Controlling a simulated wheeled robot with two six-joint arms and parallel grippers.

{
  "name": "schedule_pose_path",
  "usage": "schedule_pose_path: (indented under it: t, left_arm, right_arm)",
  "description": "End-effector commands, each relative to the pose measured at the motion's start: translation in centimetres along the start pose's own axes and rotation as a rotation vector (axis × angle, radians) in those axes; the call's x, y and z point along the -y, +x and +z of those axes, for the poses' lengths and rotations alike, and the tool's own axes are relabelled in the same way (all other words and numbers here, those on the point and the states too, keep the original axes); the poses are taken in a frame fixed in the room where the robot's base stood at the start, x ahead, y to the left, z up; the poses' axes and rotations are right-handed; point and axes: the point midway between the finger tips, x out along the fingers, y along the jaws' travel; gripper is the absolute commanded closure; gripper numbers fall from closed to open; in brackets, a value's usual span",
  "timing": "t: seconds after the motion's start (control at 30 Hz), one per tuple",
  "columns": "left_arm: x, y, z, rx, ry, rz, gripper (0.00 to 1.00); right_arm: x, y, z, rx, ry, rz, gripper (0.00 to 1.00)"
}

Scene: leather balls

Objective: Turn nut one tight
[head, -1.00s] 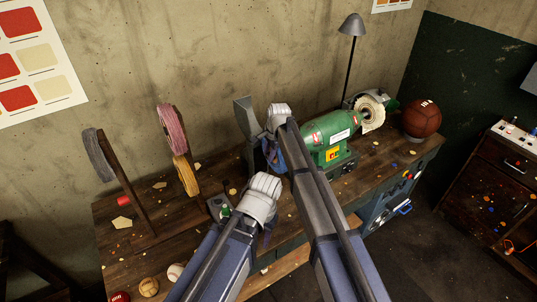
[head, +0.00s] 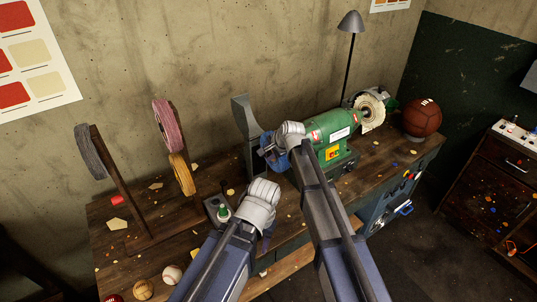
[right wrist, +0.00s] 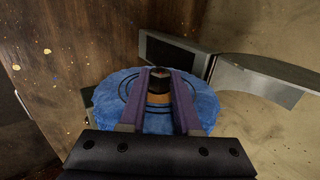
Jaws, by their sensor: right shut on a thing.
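The green grinder (head: 330,128) stands on the bench, with a blue buffing wheel (right wrist: 100,105) at its left end. In the right wrist view a brassy nut (right wrist: 158,98) sits on a dark shaft at the wheel's centre; I take it for nut one. My right gripper (right wrist: 160,85) has its two purple fingers on either side of the nut and is shut on it. In the head view my right gripper (head: 270,150) is in front of the blue wheel, and the nut is hidden. My left gripper (head: 267,238) hangs low before the bench, its fingers mostly hidden.
A grey curved guard (head: 246,130) rises just behind the wheel. A white buffing wheel (head: 371,112) is at the grinder's right end, and a leather ball (head: 422,117) is farther right.

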Motion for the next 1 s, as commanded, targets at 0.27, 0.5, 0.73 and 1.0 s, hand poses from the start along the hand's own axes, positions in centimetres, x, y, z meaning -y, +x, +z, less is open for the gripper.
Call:
schedule_pose_path:
  t: [0.27, 0.5, 0.73, 1.0]
  left_arm:
    - [0.0, 0.0, 0.0, 0.000, 0.000, 0.000, 0.50]
    - [0.0, 0.0, 0.0, 0.000, 0.000, 0.000, 0.50]
    - [0.0, -0.1, 0.0, 0.000, 0.000, 0.000, 0.50]
    - [0.2, -1.9, 0.1, 0.000, -0.002, 0.000, 0.50]
  right_arm:
    - [-0.2, 0.0, 0.1, 0.003, 0.000, 0.005, 0.59]
    - [-0.1, 0.0, 0.1, 0.002, 0.000, 0.003, 0.39]
    - [0.0, -0.1, 0.0, 0.001, 0.000, 0.002, 0.39]
    - [0.1, -2.2, 0.1, 0.000, 0.001, 0.002, 0.39]
